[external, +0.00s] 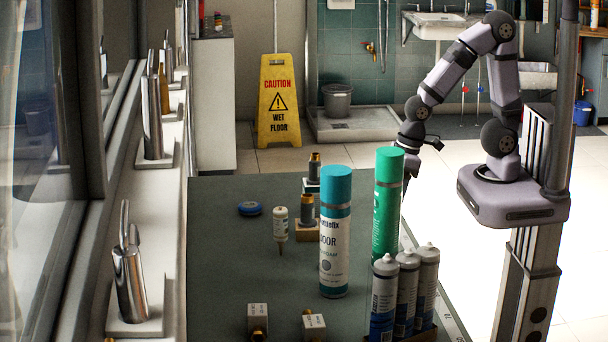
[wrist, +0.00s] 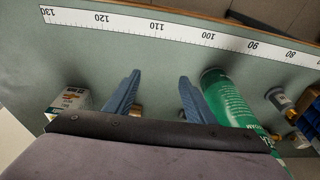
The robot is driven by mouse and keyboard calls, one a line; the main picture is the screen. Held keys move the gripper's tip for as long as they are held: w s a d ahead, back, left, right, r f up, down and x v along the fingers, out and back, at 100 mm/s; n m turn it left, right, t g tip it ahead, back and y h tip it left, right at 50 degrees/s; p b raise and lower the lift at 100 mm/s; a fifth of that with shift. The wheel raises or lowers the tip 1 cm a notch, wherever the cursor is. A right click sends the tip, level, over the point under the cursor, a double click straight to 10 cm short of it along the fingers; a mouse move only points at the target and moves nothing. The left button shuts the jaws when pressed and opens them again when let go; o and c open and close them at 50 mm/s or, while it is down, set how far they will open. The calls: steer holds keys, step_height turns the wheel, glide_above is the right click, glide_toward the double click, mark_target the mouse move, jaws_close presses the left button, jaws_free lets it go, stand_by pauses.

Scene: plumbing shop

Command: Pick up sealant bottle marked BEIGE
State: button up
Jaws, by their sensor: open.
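I cannot read the word BEIGE on anything. A small white bottle with a narrow tip (external: 280,224) stands on the grey-green bench, left of the tall cans. Three cartridges with pale grey tops (external: 407,290) stand in a holder at the bench's near right; their labels are too small to read. My gripper (external: 405,185) is low at the bench's right edge, partly hidden behind the green can. In the wrist view its two blue fingers (wrist: 160,76) are apart, with bare bench between their tips.
A green-capped can (external: 387,205) stands close by; it is beside the right finger in the wrist view (wrist: 228,98). A blue-capped can (external: 335,230) stands left of it. A blue tape roll (external: 250,209) and small boxed fittings (external: 257,318) lie further left. A ruler strip (wrist: 155,28) lines the bench edge.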

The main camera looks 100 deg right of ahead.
steer(key=w+a+f+t+b, duration=0.1)
steer(key=w+t+b, duration=0.1)
steer(key=w, duration=0.3)
steer(key=w+a+f+t+b, duration=0.1)
steer(key=w+t+b, duration=0.1)
steer(key=w, duration=0.3)
steer(key=w+a+f+t+b, duration=0.1)
steer(key=w+t+b, duration=0.1)
steer(key=w, duration=0.3)
steer(key=shift+w+f, duration=0.1)
steer(key=w+t+b, duration=0.1)
steer(key=w, duration=0.1)
steer(key=w+r+t+b, duration=0.1)
steer(key=w+t, duration=0.1)
steer(key=w+t+b, duration=0.1)
steer(key=w, duration=0.1)
steer(key=shift+w+a+r+t+b, duration=0.25)
steer(key=shift+a+t+b, duration=0.05)
steer(key=shift+b, duration=0.1)
step_height(320, 180, up, 2)
steer(key=w+t+h+b, duration=0.1)
steer(key=w+t+b, duration=0.2)
steer(key=r+t+p, duration=0.1)
steer(key=p, duration=0.1)
glide_above(281, 232)
steer(key=w+d, duration=0.2)
steer(key=w, duration=0.2)
steer(key=shift+s+r+m, duration=0.1)
steer(key=shift+r+m, duration=0.05)
steer(key=shift+m, duration=0.25)
